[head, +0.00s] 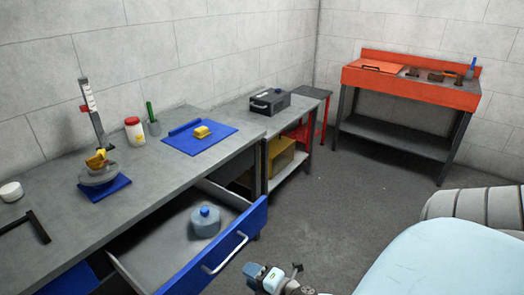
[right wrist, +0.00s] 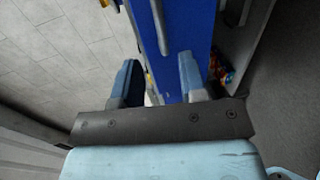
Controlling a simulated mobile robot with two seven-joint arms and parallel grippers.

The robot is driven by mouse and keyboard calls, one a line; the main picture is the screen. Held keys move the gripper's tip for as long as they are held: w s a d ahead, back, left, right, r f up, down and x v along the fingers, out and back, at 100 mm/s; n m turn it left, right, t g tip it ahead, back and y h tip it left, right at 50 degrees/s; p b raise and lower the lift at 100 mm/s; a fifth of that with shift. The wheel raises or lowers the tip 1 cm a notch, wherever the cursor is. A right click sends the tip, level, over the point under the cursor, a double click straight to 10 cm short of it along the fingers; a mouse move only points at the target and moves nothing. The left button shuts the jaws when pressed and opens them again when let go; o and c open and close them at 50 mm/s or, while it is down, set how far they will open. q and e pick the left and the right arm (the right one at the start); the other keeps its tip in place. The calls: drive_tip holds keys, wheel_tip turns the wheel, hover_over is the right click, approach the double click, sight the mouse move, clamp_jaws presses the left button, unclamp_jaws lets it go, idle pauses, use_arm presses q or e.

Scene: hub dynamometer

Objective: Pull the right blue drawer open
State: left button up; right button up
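The right blue drawer (head: 222,255) stands well pulled out from under the grey workbench in the head view, with a blue-capped grey container (head: 205,221) inside it. Its pale bar handle (head: 226,253) is on the blue front; in the right wrist view the handle (right wrist: 160,25) runs along the blue drawer front (right wrist: 185,22). My right gripper (head: 274,274) is just in front of the drawer, near the handle's lower right. In the right wrist view its fingers (right wrist: 157,80) are spread apart, with nothing seen gripped between them. My left gripper is out of view.
Another blue drawer front (head: 75,280) shows at the lower left. The workbench (head: 150,190) carries a blue mat (head: 196,146), a jar (head: 134,131) and a gauge stand. An orange bench (head: 410,85) stands at the back right. The floor (head: 345,185) between is clear.

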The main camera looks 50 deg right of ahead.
drive_tip(key=shift+v, duration=1.75)
